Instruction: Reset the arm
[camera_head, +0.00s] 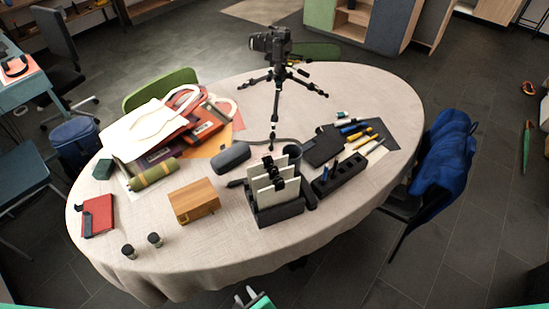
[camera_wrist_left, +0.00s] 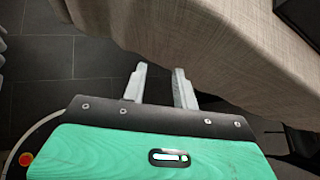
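My left gripper (camera_head: 246,294) shows at the bottom edge of the head view, in front of the table's near edge and off the tabletop. In the left wrist view its two pale fingers (camera_wrist_left: 160,78) stand apart with nothing between them. Dark floor and the hanging tablecloth (camera_wrist_left: 200,45) lie beyond the fingers, and I see no contact with the cloth. The right gripper is in neither view.
The oval table (camera_head: 350,220) is crowded: a tripod with camera (camera_head: 272,45), a black organizer (camera_head: 278,213), a wooden box (camera_head: 194,201), two small dark-topped jars, a tote bag (camera_head: 150,128). A chair with a blue jacket (camera_head: 445,160) stands right. Floor in front is clear.

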